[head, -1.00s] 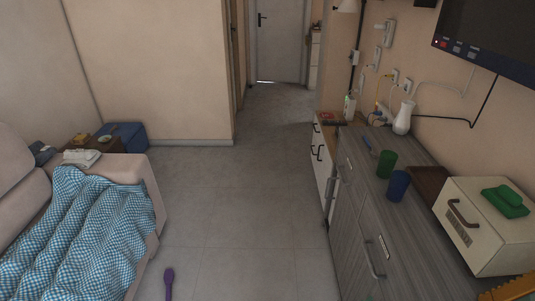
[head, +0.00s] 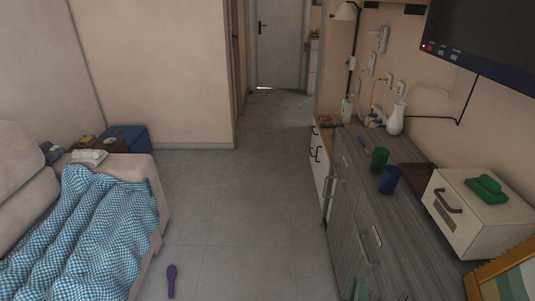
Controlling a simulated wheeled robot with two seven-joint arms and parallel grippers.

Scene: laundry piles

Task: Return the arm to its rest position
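Two short green upright pieces at the bottom edge, in front of the grey dresser's face, look like the fingertips of my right gripper (head: 356,289). The rest of that gripper and its arm are below the picture. The pieces stand close together, and I cannot tell whether the gripper is open or shut. No object shows held between them. My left gripper and arm are not in view.
The grey dresser (head: 351,190) runs along the right, with a green cup (head: 379,159), a blue cup (head: 390,180) and a cream box (head: 475,217) on top. A sofa (head: 148,174) stands left. A purple brush (head: 171,281) lies on the otherwise clear floor.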

